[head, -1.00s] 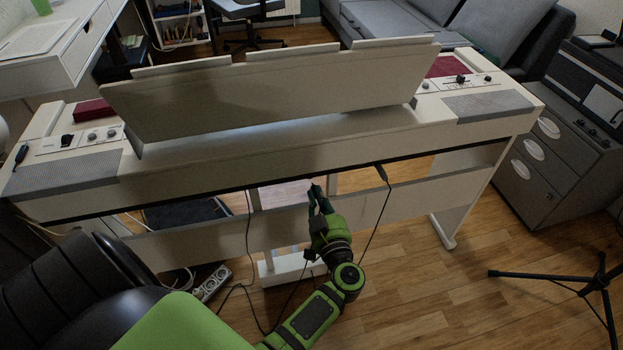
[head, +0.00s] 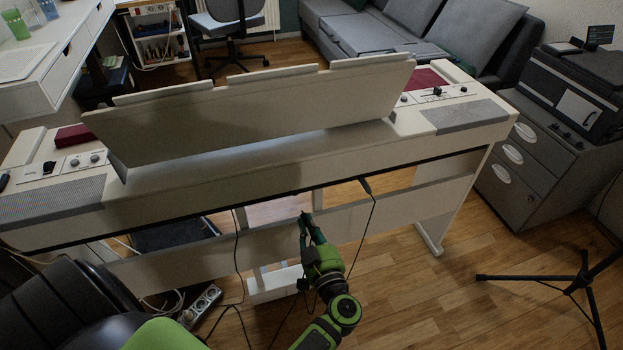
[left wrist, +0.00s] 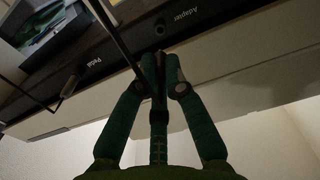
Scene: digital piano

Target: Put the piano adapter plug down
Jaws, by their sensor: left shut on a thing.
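My left gripper (head: 306,218) is just below the lower back edge of the white digital piano (head: 250,170). Its fingers (left wrist: 160,68) are shut on the adapter plug, which is mostly hidden between them. A dark cable (left wrist: 122,48) crosses the left wrist view down to the fingers. The round socket labelled Adapter (left wrist: 160,28) is empty and apart from the fingertips. A second plug (left wrist: 70,86) sits by the Pedal label; a plug with a hanging cable also shows in the head view (head: 366,186). My right gripper is not in view.
A white power strip (head: 203,305) and loose cables lie on the floor at lower left, beside a black chair (head: 60,300). The piano's rear crossbar (head: 400,200) runs behind my gripper. A black tripod stand (head: 575,285) stands at right. Wooden floor between is clear.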

